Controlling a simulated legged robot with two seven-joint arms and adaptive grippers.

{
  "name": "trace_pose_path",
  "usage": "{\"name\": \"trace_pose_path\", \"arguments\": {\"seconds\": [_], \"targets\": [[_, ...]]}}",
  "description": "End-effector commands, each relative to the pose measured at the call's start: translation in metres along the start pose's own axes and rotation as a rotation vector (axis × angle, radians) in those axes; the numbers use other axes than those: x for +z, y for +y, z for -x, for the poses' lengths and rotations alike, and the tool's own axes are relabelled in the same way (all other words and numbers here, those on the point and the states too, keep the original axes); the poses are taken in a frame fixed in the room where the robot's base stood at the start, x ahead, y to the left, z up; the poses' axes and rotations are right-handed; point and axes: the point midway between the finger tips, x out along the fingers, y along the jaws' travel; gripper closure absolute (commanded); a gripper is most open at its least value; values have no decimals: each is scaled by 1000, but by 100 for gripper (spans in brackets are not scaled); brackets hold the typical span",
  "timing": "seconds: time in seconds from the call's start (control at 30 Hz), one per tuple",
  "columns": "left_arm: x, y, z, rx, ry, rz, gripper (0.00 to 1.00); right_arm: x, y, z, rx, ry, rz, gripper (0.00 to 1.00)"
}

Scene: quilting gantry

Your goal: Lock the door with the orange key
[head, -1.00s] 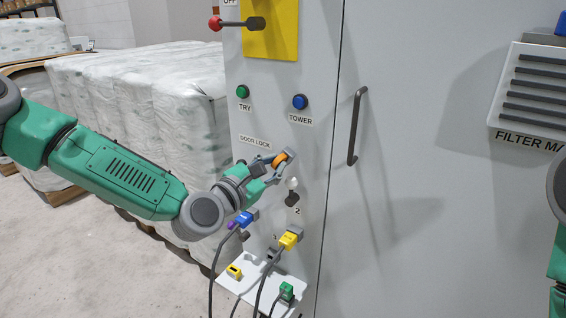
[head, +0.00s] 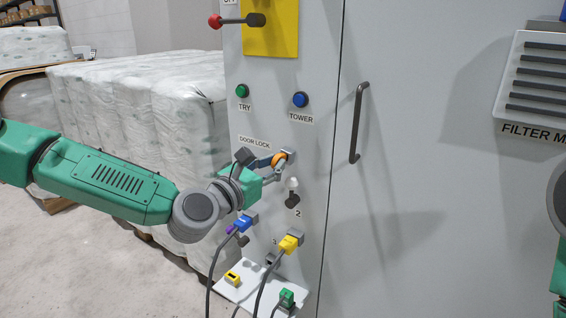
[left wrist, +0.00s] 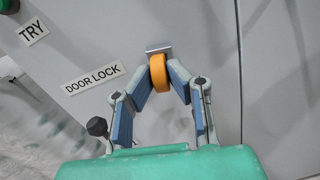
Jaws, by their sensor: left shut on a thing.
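The orange key (left wrist: 158,76) is between the fingers of my left gripper (left wrist: 163,88), which is shut on it. In the head view the key (head: 279,159) and the left gripper (head: 277,162) are right of the DOOR LOCK label (head: 255,143). The cabinet door (head: 440,190) looks closed, with a dark vertical handle (head: 357,123). My right gripper is out of view.
Just below the gripper is a knob with a white tip (head: 292,190). Lower down are blue (head: 243,222) and yellow (head: 289,242) plugs with hanging cables. Green (head: 242,91) and blue (head: 300,99) buttons are above. White wrapped bales (head: 150,110) stand at left.

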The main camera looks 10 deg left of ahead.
Motion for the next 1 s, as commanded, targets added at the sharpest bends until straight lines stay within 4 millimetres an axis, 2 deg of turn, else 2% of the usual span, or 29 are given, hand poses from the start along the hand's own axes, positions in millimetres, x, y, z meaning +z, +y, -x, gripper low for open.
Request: {"name": "trace_pose_path", "arguments": {"seconds": [0.23, 0.3, 0.33, 0.63, 0.73, 0.87, 1.0], "targets": [[-4, 1, 0, 3, -6, 96, 100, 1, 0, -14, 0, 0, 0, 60], [-2, 1, 0, 1, -5, 100, 70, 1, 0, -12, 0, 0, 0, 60], [-1, 1, 0, 1, -5, 99, 64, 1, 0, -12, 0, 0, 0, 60], [0, 0, 1, 0, -6, 97, 64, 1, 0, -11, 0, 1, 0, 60], [0, 1, 6, 0, -6, 98, 64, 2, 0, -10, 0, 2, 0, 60], [-1, 2, 26, 1, -6, 100, 64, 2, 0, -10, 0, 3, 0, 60], [-1, 2, 56, 2, -6, 101, 64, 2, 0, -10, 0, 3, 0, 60]]}}
